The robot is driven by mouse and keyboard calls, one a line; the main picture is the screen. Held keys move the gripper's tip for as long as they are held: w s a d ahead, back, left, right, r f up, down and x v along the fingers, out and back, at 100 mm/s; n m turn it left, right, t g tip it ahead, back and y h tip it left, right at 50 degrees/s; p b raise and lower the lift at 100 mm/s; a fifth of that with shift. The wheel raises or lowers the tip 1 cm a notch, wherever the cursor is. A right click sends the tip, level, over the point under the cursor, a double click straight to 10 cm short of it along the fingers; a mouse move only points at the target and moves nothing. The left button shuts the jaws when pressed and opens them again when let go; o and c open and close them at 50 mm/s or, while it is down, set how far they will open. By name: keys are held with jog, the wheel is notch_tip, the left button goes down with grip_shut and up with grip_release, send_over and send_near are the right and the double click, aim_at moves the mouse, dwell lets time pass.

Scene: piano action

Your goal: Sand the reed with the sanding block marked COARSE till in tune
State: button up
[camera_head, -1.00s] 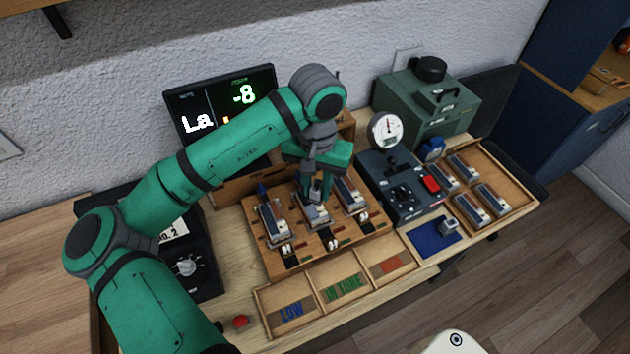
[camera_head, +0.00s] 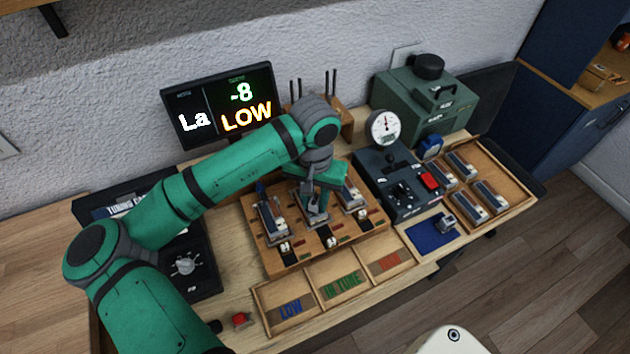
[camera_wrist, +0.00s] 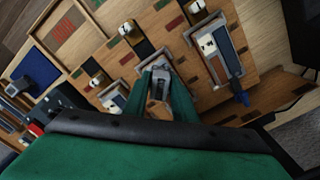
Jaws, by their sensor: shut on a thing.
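My gripper (camera_head: 316,214) is low over the middle station of the wooden rack (camera_head: 277,266). In the wrist view its fingers (camera_wrist: 161,84) are shut on a small grey block (camera_wrist: 160,76), seemingly a sanding block; no marking is readable on it. The reed under it is mostly hidden by the fingers, and I cannot tell whether the block touches it. The display (camera_head: 222,107) reads "La", "-8" and "LOW". Another grey block (camera_head: 447,221) sits on the blue mat (camera_head: 425,240) at the right.
Reed units stand left (camera_head: 271,222) and right (camera_head: 351,195) of my gripper. A tray (camera_head: 259,305) labelled LOW and IN TUNE lies in front. A dark machine (camera_head: 385,165) with a dial gauge (camera_head: 384,128) and a tray of several reed units (camera_head: 520,199) are at the right.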

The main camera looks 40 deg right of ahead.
jog(key=shift+a+f, duration=0.35)
grip_shut()
jog(key=shift+w+a, duration=0.25)
jog(key=shift+a, duration=0.55)
jog(key=shift+d, duration=0.3)
jog(key=shift+s+d, duration=0.25)
jog(key=shift+d, duration=0.6)
jog(key=shift+w+a, duration=0.25)
jog(key=shift+a, duration=0.85)
notch_tip(320, 180, up, 8)
